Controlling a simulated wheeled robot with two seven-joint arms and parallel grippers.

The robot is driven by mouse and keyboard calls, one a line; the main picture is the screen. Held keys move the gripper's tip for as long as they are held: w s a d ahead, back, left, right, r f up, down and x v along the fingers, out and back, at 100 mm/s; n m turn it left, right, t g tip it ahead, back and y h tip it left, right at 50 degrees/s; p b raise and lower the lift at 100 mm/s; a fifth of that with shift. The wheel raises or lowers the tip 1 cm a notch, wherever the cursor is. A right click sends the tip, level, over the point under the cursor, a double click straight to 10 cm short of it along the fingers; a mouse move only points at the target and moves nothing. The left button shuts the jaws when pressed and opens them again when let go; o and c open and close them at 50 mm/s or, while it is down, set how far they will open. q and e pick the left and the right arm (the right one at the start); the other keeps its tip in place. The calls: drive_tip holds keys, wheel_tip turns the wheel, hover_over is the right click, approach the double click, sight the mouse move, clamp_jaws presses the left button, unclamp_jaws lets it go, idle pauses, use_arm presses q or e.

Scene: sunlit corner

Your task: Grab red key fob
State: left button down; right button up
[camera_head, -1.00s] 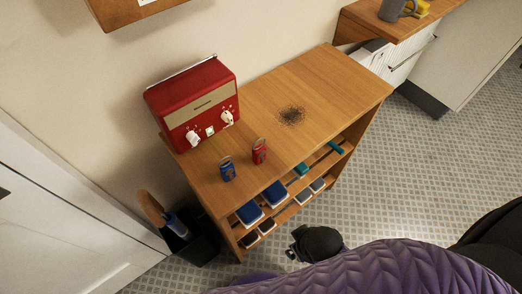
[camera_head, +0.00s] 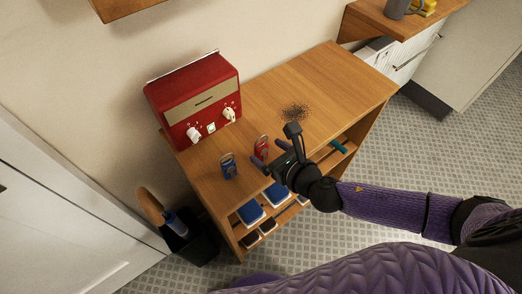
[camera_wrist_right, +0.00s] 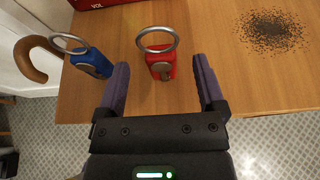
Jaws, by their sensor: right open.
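The red key fob (camera_head: 262,146) stands on the wooden table top near its front edge, to the right of the blue key fob (camera_head: 228,167). In the right wrist view the red key fob (camera_wrist_right: 161,64) has a metal ring at its top and lies ahead, between the lines of my two fingers. My right gripper (camera_head: 272,153) is open and empty, its fingertips close to the red fob. In the right wrist view the right gripper (camera_wrist_right: 162,80) has its fingers apart on either side, with the blue fob (camera_wrist_right: 90,62) outside the left finger. My left gripper is not in view.
A red radio (camera_head: 195,100) stands at the back left of the wooden table (camera_head: 325,80). A dark speckled patch (camera_head: 296,112) marks the table top. Blue-lidded containers (camera_head: 250,212) sit on the shelf below. A black bin (camera_head: 192,240) stands at left.

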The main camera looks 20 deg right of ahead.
sight(264, 151)
drive_tip(key=b+x, duration=0.1)
drive_tip(key=x, duration=0.1)
drive_tip(key=f+b+x, duration=0.1)
drive_tip(key=x, duration=0.2)
drive_tip(key=shift+w+f, duration=0.1)
drive_tip(key=shift+f, duration=0.1)
drive_tip(key=shift+w, duration=0.1)
drive_tip(key=shift+r, duration=0.1)
drive_tip(key=shift+c, duration=0.6)
clamp_jaws()
